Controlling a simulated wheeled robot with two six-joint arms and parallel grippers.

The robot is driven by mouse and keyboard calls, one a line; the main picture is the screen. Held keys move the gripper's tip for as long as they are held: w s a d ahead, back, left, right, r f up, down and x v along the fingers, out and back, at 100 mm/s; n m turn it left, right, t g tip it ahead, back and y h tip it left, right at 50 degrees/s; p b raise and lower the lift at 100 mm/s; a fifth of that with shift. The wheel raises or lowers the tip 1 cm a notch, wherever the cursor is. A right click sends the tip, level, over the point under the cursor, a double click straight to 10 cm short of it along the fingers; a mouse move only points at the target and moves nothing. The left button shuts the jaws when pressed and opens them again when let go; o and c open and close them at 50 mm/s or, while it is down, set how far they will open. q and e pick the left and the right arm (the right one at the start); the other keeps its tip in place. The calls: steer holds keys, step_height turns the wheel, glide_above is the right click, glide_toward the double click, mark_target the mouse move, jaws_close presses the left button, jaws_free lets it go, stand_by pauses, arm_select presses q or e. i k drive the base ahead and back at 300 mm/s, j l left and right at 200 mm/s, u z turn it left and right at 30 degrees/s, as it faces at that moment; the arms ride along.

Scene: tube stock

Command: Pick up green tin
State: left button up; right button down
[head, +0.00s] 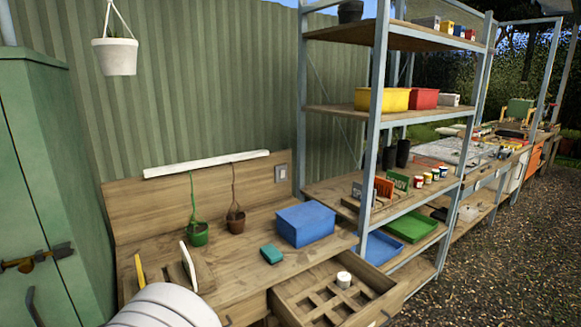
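No thing is plainly a green tin at this size. A small teal-green box-like thing (271,253) lies on the wooden bench in front of a blue box (305,224); I cannot tell if it is a tin. Several small cup-like tins with coloured bands (427,178) stand in a row on the middle shelf of the rack, too small to read their colours surely. Neither of my grippers shows in the head view.
The wooden bench (235,275) has an open drawer (325,303) with compartments and a white cup-like thing (343,279). A metal rack (375,120) stands right of it, with blue and green trays low down. A green cabinet (45,180) stands at left. Gravel is free at right.

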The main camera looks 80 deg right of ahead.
mark_target(435, 172)
steer(key=z, duration=3.6)
